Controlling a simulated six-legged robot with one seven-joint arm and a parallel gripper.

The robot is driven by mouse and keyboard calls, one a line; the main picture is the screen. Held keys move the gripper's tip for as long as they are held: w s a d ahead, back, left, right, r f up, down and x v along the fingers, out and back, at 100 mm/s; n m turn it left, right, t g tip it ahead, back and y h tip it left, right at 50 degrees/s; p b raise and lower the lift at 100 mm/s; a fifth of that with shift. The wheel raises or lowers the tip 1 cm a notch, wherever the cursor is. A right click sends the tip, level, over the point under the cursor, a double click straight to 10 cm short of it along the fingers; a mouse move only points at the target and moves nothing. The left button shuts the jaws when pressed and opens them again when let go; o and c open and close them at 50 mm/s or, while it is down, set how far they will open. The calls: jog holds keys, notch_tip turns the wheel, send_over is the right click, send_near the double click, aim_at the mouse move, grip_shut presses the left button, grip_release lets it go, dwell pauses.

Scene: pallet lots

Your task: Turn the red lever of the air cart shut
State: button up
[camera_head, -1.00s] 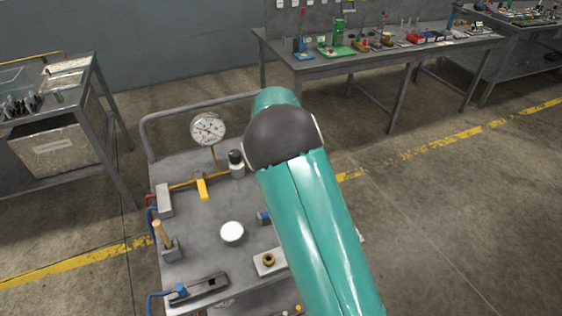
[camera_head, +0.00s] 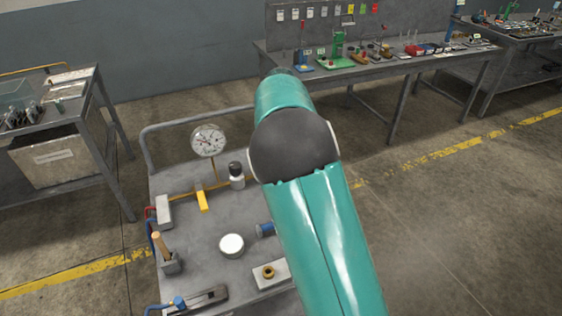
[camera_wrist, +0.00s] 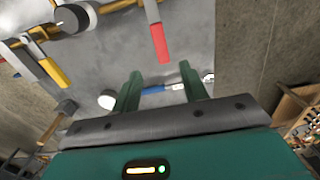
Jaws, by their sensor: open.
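The air cart (camera_head: 205,215) stands in front of me in the head view, with a grey top and a rail. The red lever (camera_wrist: 160,44) shows in the wrist view, hanging from a brass pipe fitting near the top of the picture. My gripper (camera_wrist: 160,70) is open, its two green fingers spread and apart from the lever, whose free end points toward the gap between them. A blue handle (camera_wrist: 153,89) shows between the fingers farther back. In the head view my arm hides the red lever and the gripper.
A yellow lever (camera_wrist: 54,71) hangs left of the red one; it also shows in the head view (camera_head: 202,201). A pressure gauge (camera_head: 208,140) and a white round cap (camera_head: 231,245) stand on the cart. A workbench (camera_head: 370,60) stands behind; open floor lies to the right.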

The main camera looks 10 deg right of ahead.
jog(key=shift+r, duration=1.45)
jog(key=s+d+r+n+t+y, duration=0.1)
jog(key=s+r+n, duration=0.4)
jog(key=s+n, duration=0.35)
jog(key=s+d+r+n+t+y, duration=0.1)
jog(key=s+d+r+n, duration=0.1)
jog(key=s+r+n, duration=0.55)
jog(key=s+a+f+n+t+h, duration=0.1)
jog(key=s+f+n, duration=0.1)
jog(key=s+n, duration=0.7)
jog(key=s+f+n+t+h, duration=0.1)
jog(key=s+f+n+t, duration=0.1)
jog(key=s+n, duration=0.7)
jog(key=shift+s+a+t, duration=0.3)
jog(key=shift+s+a, duration=0.1)
jog(key=shift+s, duration=0.75)
